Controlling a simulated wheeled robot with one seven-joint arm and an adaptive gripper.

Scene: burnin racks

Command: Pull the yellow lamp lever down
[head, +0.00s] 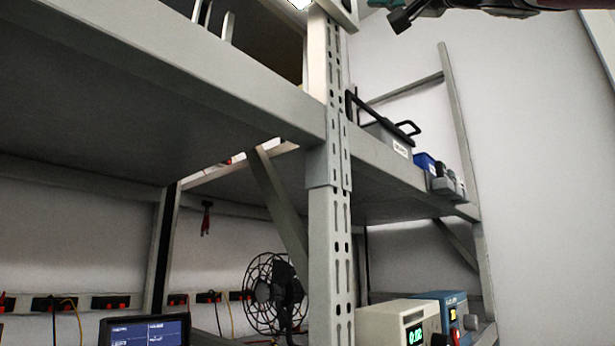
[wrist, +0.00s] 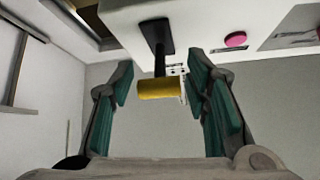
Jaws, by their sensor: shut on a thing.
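The yellow lamp lever (wrist: 160,90) is a short yellow cylinder on a black stem, hanging from a white box (wrist: 180,20) in the wrist view. My gripper (wrist: 160,76) has its two teal-padded fingers on either side of the yellow handle and is shut on it, across its length. Any exact contact at the pads is hard to see. The lever cannot be made out there.
A pink button (wrist: 236,39) is on the white box, right of the lever. Below, a grey rack post (head: 330,220) and shelf (head: 200,90) stand near. Open space lies right of the rack.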

